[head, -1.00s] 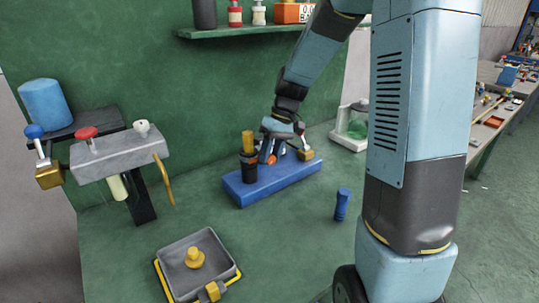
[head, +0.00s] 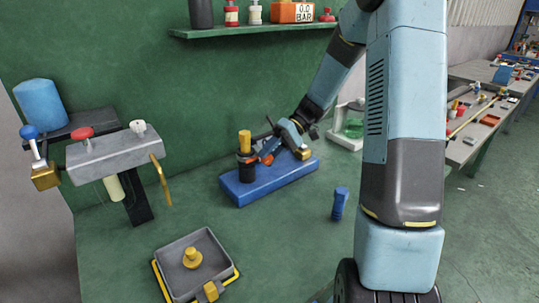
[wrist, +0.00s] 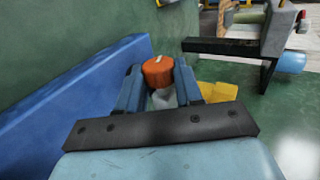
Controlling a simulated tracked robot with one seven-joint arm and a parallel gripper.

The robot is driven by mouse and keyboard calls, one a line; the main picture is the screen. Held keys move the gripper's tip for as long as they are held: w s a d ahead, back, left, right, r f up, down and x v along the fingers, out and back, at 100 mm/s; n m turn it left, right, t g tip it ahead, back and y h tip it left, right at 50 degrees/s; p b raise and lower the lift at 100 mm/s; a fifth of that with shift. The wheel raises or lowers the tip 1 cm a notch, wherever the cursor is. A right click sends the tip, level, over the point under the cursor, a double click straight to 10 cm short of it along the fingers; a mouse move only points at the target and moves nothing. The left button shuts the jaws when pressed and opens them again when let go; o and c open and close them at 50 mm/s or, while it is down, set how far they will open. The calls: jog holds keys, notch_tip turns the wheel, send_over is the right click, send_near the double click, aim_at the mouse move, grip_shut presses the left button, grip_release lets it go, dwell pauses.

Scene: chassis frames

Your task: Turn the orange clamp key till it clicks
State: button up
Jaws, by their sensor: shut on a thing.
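The orange clamp key (wrist: 158,71) sits between the two blue fingers of my gripper (wrist: 159,82) in the wrist view, with a pale mark on its round top. My gripper is shut on it. In the head view a small patch of the orange key (head: 266,159) shows low at my gripper (head: 271,148), which hides most of it. It is above the blue base block (head: 275,187), beside an upright black cylinder with a yellow top (head: 245,142). The key's turn angle cannot be told.
A brass block (head: 302,153) stands right of my gripper. A blue cylinder (head: 340,203) stands on the bench to the right. A grey tray (head: 170,258) lies in front and a grey lever bracket (head: 105,158) stands left. The green bench between them is clear.

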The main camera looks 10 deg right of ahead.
jog(key=shift+d+f, duration=0.1)
jog(key=shift+d, duration=0.05)
jog(key=o, duration=1)
jog(key=shift+o, duration=0.2)
jog(key=v, duration=1.3)
jog(key=shift+w+d, duration=0.15)
jog(key=shift+d, duration=0.25)
